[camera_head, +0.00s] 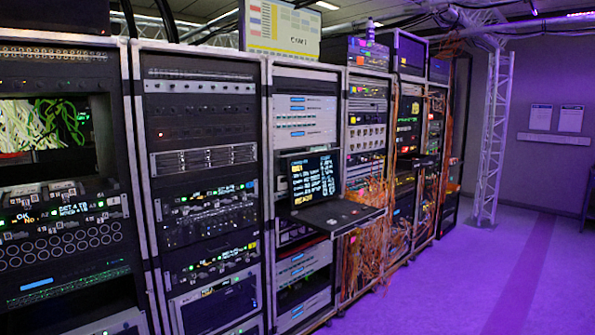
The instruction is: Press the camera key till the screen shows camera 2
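A screen (43,124) in the nearest rack at the far left shows a picture of tangled white and green cables on black. No camera number is readable on it. I cannot tell which one is the camera key. A second screen (313,178) on a pull-out console in the middle rack shows yellow and white text lines, too small to read. Neither of my grippers is in view.
The racks stand in a row from left to right. The console's keyboard shelf (335,215) juts out. Orange cables (367,235) hang from racks beyond it. A white sign (281,28) stands on top. The purple-lit floor (450,285) at right is clear, with a truss (492,140) behind.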

